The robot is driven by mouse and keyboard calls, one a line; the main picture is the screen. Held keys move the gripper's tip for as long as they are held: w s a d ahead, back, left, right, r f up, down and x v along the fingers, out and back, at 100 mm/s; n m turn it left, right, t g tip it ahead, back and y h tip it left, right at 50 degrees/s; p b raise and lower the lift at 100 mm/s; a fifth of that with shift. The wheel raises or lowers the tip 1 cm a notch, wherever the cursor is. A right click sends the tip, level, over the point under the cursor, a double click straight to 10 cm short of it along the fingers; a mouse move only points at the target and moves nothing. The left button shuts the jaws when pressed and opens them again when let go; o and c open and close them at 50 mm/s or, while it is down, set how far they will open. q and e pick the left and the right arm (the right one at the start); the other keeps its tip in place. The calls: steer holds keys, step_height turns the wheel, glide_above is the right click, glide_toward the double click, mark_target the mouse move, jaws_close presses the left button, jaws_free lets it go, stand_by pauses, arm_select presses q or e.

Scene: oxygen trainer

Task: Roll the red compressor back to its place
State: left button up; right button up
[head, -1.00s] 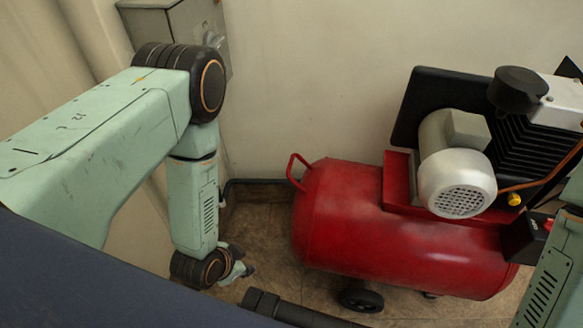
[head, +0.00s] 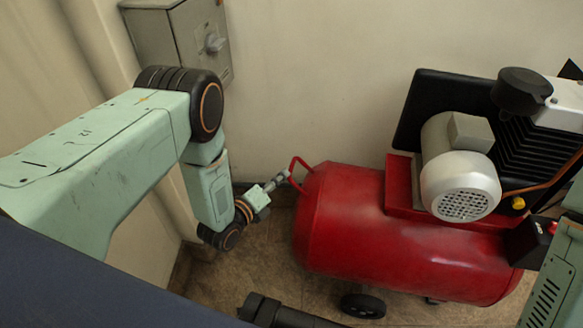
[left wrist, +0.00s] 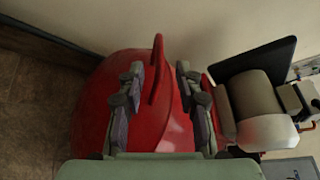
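The red compressor (head: 395,235) stands on the tiled floor against the back wall. A red loop handle (head: 294,163) sticks out at the left end of its tank. My left gripper (head: 283,177) is at this handle. In the left wrist view, the two fingers of the left gripper (left wrist: 158,78) are apart. The upright red handle (left wrist: 157,68) shows between them, with a gap on both sides, and the rounded red tank (left wrist: 92,105) lies beyond. My right gripper is not in view; only part of my right arm shows at the right edge.
A grey wall box (head: 178,40) with a switch hangs at the upper left. The compressor carries a grey motor (head: 455,175) and a black finned pump on top. A black wheel (head: 362,305) shows under the tank. Bare floor (head: 262,255) lies left of the tank.

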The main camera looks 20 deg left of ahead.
mark_target(291, 166)
arm_select(q)
steer(key=b+x, duration=0.1)
steer(key=x, duration=0.2)
steer(key=b+x, duration=0.1)
steer(key=x, duration=0.2)
steer(key=shift+f+b, duration=0.25)
steer(key=shift+b, duration=0.1)
steer(key=shift+x, duration=0.75)
steer(key=shift+r, duration=0.15)
steer(key=shift+c, duration=0.3)
jaws_close()
